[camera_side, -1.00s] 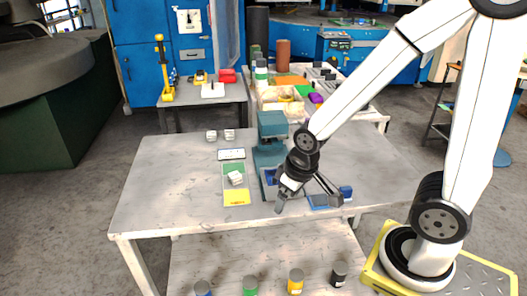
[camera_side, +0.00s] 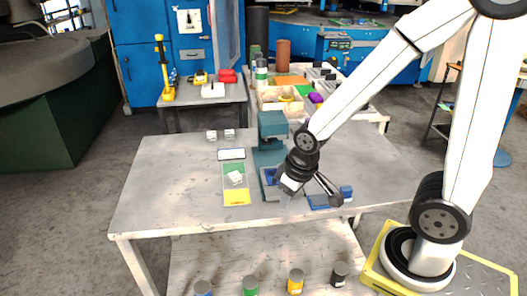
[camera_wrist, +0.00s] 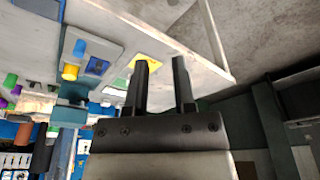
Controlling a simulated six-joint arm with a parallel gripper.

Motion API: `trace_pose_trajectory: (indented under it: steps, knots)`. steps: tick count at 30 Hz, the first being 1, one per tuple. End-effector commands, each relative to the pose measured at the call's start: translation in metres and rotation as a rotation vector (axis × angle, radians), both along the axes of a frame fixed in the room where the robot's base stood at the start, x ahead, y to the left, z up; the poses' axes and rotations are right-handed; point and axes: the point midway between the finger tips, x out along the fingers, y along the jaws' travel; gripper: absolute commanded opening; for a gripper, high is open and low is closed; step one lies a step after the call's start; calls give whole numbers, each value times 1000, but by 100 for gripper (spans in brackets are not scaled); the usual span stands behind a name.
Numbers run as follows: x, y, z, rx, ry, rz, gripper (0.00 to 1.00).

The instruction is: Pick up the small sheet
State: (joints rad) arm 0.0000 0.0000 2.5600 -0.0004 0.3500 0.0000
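My gripper (camera_side: 310,188) is low over the right half of the table, just right of the teal press (camera_side: 271,127). In the wrist view its two dark fingers (camera_wrist: 163,63) stand apart with nothing held between them. A flat white rectangle with a dark border (camera_side: 231,154) lies left of the press; I cannot tell whether this is the small sheet. A yellow patch (camera_wrist: 145,61) shows behind the left finger in the wrist view.
The table's (camera_side: 160,190) left side is clear. Several jars (camera_side: 295,282) stand on the lower shelf.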

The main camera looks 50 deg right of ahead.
Motion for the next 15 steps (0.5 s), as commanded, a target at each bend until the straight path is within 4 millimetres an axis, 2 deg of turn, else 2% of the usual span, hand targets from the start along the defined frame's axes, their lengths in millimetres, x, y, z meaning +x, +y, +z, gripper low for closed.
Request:
trace_pose_trajectory:
  steps: [8,15]
  knots:
    - [-6,-5,-8,-46,57,70,32]
    - [-22,-24,-27,-180,208,263,32]
